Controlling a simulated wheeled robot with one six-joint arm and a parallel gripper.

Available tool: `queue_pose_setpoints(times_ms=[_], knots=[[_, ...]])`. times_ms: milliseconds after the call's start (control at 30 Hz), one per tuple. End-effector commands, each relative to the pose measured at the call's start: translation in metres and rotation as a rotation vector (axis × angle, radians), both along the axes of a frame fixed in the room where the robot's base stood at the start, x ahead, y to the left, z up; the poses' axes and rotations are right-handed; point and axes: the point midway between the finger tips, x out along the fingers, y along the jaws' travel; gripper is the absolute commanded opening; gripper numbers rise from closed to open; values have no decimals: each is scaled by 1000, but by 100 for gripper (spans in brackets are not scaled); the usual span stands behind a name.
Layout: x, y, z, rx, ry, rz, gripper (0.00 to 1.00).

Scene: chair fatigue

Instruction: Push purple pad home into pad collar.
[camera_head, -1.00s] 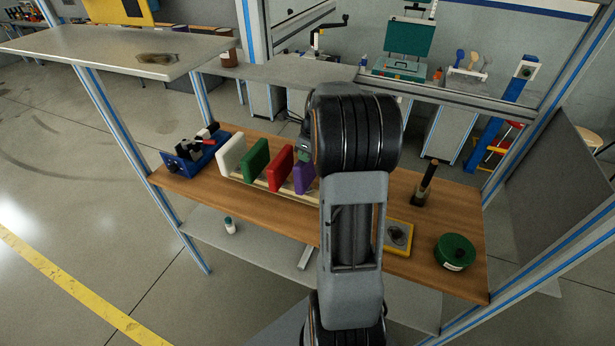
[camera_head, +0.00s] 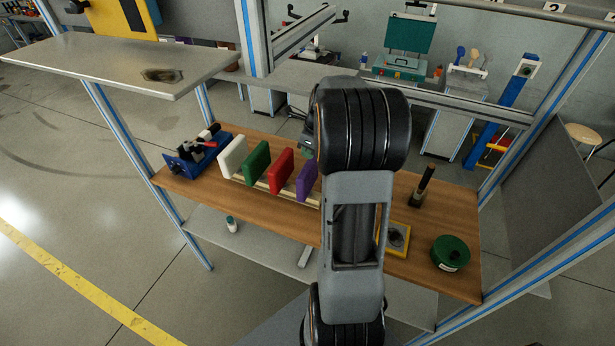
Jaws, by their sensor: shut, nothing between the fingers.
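The purple pad (camera_head: 307,179) stands upright at the right end of a pale wooden rack (camera_head: 262,185) on the workbench. Its right side is close to my arm in the picture, and its lower right is partly covered by it. My arm stands in front of the bench's middle. My gripper is hidden behind the arm's upper joint, so its fingers and any contact with the pad do not show. I cannot pick out the pad collar for certain; it may be hidden behind my arm.
White (camera_head: 233,157), green (camera_head: 257,161) and red (camera_head: 281,171) pads share the rack. A blue fixture (camera_head: 189,165) stands left. Right of my arm are a yellow-framed plate (camera_head: 407,250), a dark upright tool (camera_head: 422,187) and a green round tin (camera_head: 450,253). Blue-striped posts frame the bench.

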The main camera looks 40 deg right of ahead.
Motion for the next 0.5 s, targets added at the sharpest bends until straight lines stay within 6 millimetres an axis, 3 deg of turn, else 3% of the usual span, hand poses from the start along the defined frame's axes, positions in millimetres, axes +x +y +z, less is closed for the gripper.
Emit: queue_pose_setpoints(times_ms=[267,500], knots=[[0,0,2,-1,0,0,0],[0,0,2,0,-1,0,21]])
